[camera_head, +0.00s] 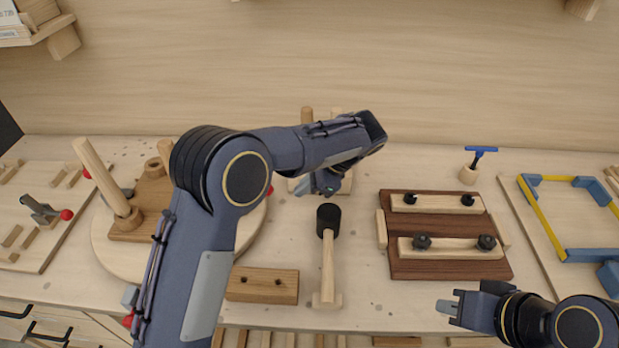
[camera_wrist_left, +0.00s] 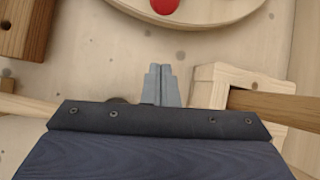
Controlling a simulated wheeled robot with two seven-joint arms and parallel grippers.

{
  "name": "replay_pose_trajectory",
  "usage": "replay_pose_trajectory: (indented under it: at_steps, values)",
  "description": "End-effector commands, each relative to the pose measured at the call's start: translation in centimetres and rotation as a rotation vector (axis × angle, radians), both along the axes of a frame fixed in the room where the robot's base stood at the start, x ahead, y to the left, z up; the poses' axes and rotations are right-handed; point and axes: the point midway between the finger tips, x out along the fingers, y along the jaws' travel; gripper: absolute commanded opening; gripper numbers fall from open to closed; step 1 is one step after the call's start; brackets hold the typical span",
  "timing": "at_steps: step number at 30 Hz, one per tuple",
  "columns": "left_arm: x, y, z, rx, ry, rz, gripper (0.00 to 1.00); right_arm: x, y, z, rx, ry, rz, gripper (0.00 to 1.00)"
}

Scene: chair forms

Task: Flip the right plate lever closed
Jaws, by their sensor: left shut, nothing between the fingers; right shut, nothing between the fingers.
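The round wooden plate (camera_head: 105,235) stands at the left of the table, partly hidden behind my left arm. A red lever knob (camera_head: 270,190) shows at its right side; the rest of that lever is hidden by my arm. In the left wrist view a red knob (camera_wrist_left: 165,6) lies on the plate's edge (camera_wrist_left: 215,12) at the top, ahead of my fingers and apart from them. My left gripper (camera_head: 318,186) is shut and empty, right of the plate, above the table; its fingertips (camera_wrist_left: 158,72) touch nothing visible. My right gripper (camera_head: 447,304) is shut and empty at the front right.
A dark board with black knobs (camera_head: 430,268) is to the right. Another board with a red-tipped clamp (camera_head: 45,212) is far left. A peg (camera_head: 95,170) rises from the plate.

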Motion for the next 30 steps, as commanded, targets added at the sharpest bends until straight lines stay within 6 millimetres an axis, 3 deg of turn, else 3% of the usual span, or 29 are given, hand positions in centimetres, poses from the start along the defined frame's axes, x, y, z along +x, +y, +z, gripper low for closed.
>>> replay_pose_trajectory:
  at_steps: [6, 9, 14, 30]
  values:
    - [0.2, 2.8, -3.8, 0.001, 0.005, 0.001, 0.00, 0.0, 0.0, 0.7, 0.000, 0.000, 0.000, 0.00]
    - [0.0, 3.7, -1.9, -0.002, -0.001, 0.001, 0.00, 0.0, 0.0, 1.5, 0.000, 0.000, 0.000, 0.00]
    - [-0.4, 4.6, -0.8, -0.001, -0.001, 0.001, 0.00, 0.0, 0.0, 2.0, 0.000, 0.000, 0.000, 0.00]
    - [-0.5, 5.0, -0.4, -0.006, -0.001, 0.001, 0.00, 0.0, 0.0, 2.1, 0.000, 0.000, 0.000, 0.00]
